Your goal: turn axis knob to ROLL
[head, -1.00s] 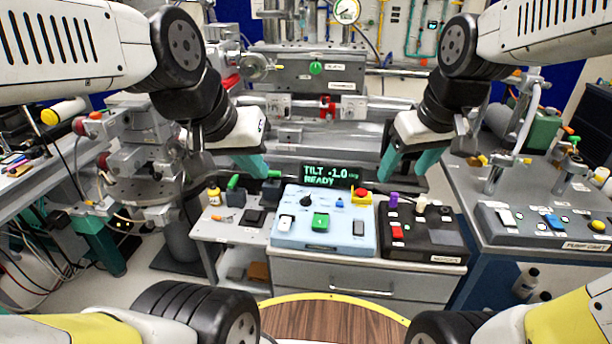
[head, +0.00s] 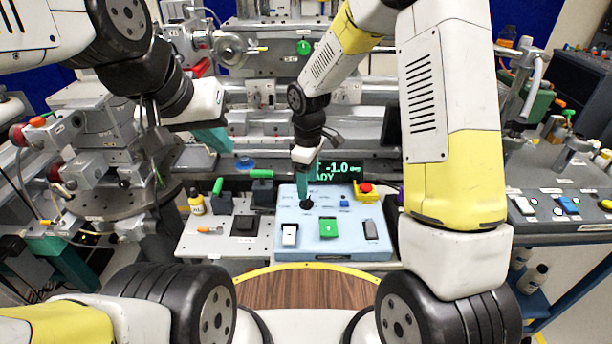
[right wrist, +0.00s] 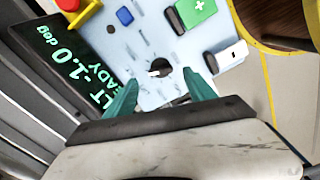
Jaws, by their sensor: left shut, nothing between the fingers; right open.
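The black axis knob (head: 307,204) sits on the light blue control box (head: 352,237); it also shows in the right wrist view (right wrist: 160,66), with a white pointer mark toward picture left. Its position labels are too small to read. My right gripper (head: 303,188) points down at the knob, and its teal fingers are open. In the right wrist view the right gripper (right wrist: 160,79) has a finger toward each side of the knob; I cannot tell contact. The display (right wrist: 77,75) shows -1.0 deg, its text partly hidden. My left gripper (head: 215,140) is shut and empty, left of the box.
A green button (head: 328,228), a white switch (head: 289,235), a grey switch (head: 371,230) and a red stop button (head: 366,188) share the box. My right arm hides the box's right surroundings.

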